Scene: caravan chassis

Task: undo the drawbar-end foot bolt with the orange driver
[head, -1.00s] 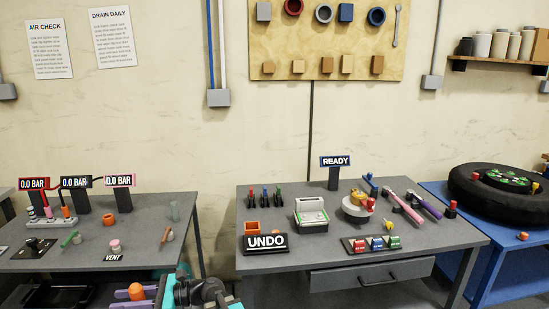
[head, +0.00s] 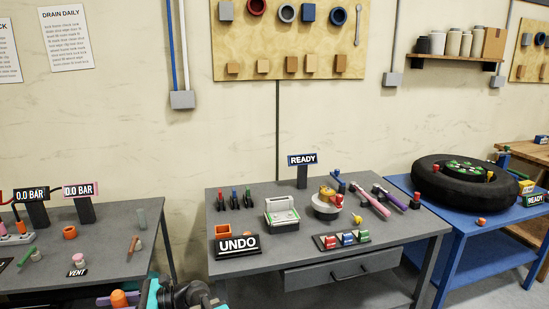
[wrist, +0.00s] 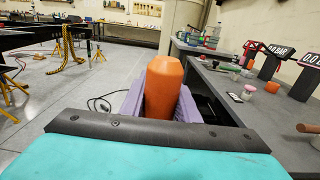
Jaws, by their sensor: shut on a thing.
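My gripper (wrist: 162,100) has its purple fingers shut on the orange driver (wrist: 164,80), whose thick orange end stands up between them in the wrist view. In the head view the driver (head: 119,299) shows as an orange knob at the bottom edge, beside my dark arm links. The driver's tip is hidden. I cannot make out the drawbar-end foot bolt in either view.
A grey bench (head: 222,200) with an UNDO sign (head: 237,245) and several tools stands ahead. A blue table (head: 468,238) with a black tyre is to its right. In the wrist view, open floor (wrist: 60,88) lies left, with dark frames and yellow stands beyond.

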